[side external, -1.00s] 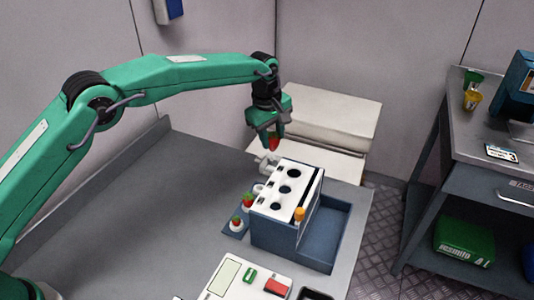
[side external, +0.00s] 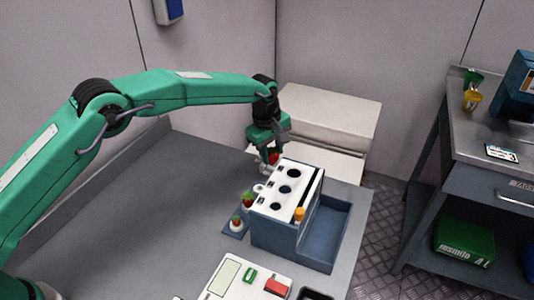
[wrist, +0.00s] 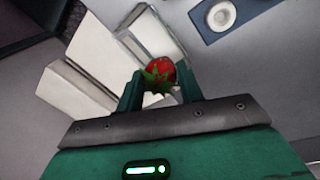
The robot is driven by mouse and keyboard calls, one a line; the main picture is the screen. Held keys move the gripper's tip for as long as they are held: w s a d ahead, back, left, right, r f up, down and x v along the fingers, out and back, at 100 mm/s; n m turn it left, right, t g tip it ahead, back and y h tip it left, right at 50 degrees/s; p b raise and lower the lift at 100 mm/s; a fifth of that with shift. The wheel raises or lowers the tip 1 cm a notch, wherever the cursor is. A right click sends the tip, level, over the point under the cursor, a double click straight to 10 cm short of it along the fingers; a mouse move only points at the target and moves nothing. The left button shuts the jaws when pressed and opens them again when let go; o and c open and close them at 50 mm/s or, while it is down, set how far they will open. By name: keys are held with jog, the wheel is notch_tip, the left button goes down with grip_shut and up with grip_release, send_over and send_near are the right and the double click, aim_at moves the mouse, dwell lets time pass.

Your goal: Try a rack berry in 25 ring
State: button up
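My gripper (side external: 271,160) is shut on a red strawberry (side external: 274,158). It holds it low at the far end of the rack. In the wrist view the strawberry (wrist: 160,72), with green leaves towards the camera, sits between both fingers. The rack (side external: 262,215) is a blue box with a white top and a row of round dark openings of different sizes. Any size labels are too small to read. I cannot tell whether the berry touches the rack. Two more strawberries (side external: 248,199) (side external: 236,221) sit on small white holders left of the rack.
An orange piece (side external: 299,214) stands at the rack's near end. A blue open bin (side external: 325,240) adjoins its right side. A panel with green and red buttons (side external: 238,281) lies in front. A white stepped block (side external: 325,118) stands behind. The table's left is clear.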

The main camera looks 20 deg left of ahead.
jog(key=shift+f, duration=0.1)
jog(key=o, duration=0.7)
jog(key=shift+c, duration=0.2)
jog(key=shift+r, duration=3)
